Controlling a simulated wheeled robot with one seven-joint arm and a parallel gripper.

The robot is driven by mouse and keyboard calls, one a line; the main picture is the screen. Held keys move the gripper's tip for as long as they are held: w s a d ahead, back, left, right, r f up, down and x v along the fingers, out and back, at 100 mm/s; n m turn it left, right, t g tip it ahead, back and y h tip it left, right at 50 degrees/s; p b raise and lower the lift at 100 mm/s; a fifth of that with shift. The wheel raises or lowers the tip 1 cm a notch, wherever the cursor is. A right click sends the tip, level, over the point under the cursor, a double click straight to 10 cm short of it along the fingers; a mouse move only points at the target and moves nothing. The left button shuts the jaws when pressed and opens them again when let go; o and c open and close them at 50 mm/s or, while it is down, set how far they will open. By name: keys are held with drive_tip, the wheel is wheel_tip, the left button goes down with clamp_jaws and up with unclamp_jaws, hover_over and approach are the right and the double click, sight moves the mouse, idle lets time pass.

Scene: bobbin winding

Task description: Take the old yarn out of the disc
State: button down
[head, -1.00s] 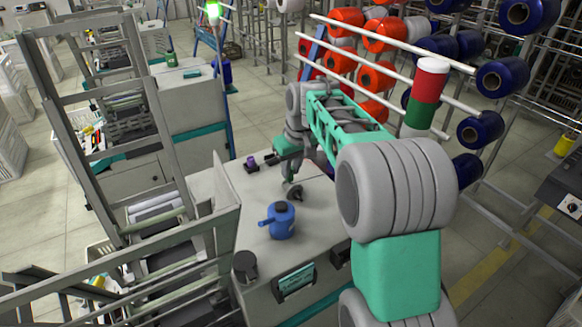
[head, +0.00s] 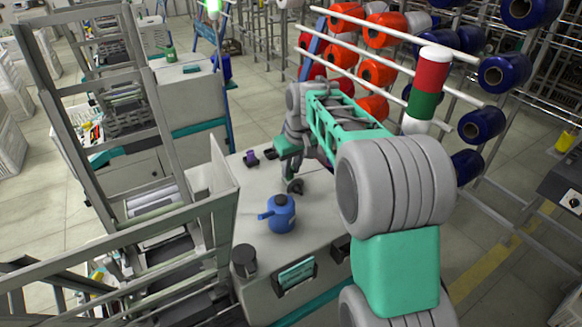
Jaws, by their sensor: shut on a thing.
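My gripper (head: 288,160) hangs from my wrist over the back part of the pale machine top, small in the head view. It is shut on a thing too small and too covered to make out. A dark round piece (head: 295,187) shows just below it, and I cannot tell whether they touch. To the left of my gripper stand a small dark piece with purple on it (head: 251,158) and another dark piece (head: 270,153). I cannot tell for sure which of these is the disc or the old yarn.
A blue can with a spout (head: 281,214) stands in front of my gripper on the machine top (head: 315,212). A dark cup (head: 244,261) stands at the front left. A metal frame (head: 165,150) rises at left. A creel with red and blue spools (head: 371,107) stands behind at right.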

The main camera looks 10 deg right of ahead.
drive_tip(key=shift+w+p+v, duration=0.15)
drive_tip(key=shift+p+v, duration=0.4)
drive_tip(key=shift+v, duration=0.2)
drive_tip(key=shift+w+p+v, duration=0.2)
drive_tip(key=shift+p+v, duration=0.35)
drive_tip(key=shift+v, duration=0.15)
drive_tip(key=shift+a+r, duration=0.1)
drive_tip(key=shift+r, duration=0.1)
drive_tip(key=shift+w+p+v, duration=0.15)
drive_tip(key=shift+p+v, duration=0.45)
drive_tip(key=shift+v, duration=0.1)
drive_tip(key=shift+w+p+v, duration=0.15)
drive_tip(key=shift+p+v, duration=0.45)
drive_tip(key=shift+v, duration=0.05)
